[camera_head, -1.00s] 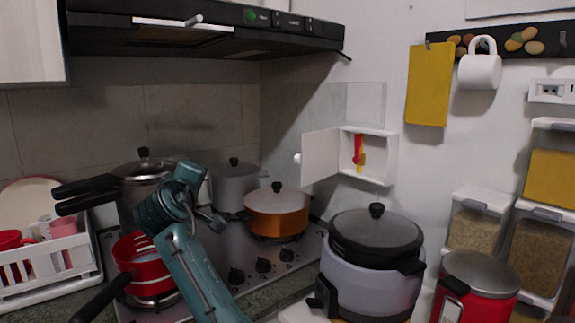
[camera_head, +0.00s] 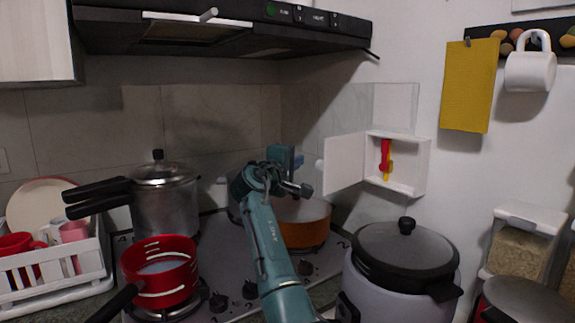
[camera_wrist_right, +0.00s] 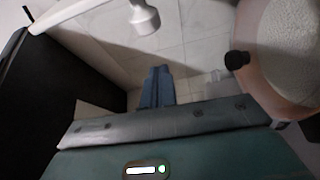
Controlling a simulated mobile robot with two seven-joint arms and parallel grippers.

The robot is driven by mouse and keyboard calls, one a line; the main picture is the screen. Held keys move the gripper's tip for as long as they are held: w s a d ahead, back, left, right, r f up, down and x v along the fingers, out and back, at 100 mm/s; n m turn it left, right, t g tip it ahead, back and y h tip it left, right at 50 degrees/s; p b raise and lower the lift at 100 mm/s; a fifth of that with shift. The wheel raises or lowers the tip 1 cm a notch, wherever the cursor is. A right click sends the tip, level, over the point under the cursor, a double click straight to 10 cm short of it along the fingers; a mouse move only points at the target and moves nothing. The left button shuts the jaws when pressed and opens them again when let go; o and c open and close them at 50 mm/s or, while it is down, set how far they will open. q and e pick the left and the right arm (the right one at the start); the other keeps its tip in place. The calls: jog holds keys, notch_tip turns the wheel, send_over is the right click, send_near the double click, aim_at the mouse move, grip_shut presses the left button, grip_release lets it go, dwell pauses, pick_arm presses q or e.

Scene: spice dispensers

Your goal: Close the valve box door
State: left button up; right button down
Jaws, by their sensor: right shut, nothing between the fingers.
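The valve box (camera_head: 415,165) is a small white box on the wall in the head view, with a red and yellow valve (camera_head: 386,158) inside. Its white door (camera_head: 345,163) stands open, swung out to the left. A white round knob (camera_head: 319,163) is on the door's free edge. My right gripper (camera_head: 287,157) is just left of the knob with a gap in the picture; how far apart in depth I cannot tell. Its blue fingers are shut and empty in the right wrist view (camera_wrist_right: 158,72). A white knob above the fingers there is probably the door's. My left gripper is out of view.
An orange pot (camera_head: 308,227) stands below the gripper on the stove. A rice cooker (camera_head: 400,290) stands below the box. The range hood (camera_head: 325,38) overhangs the gripper. A steel pressure cooker (camera_head: 165,205) and red pot (camera_head: 165,285) stand at left.

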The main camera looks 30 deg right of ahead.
aim_at(339, 161)
pick_arm(q)
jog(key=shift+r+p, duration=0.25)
jog(key=shift+p, duration=0.05)
pick_arm(e)
jog(key=shift+s+d+f, duration=0.1)
jog(key=shift+s+d, duration=0.3)
jog(key=shift+s, duration=0.5)
jog(key=shift+s+d, duration=0.35)
jog(key=shift+s, duration=0.5)
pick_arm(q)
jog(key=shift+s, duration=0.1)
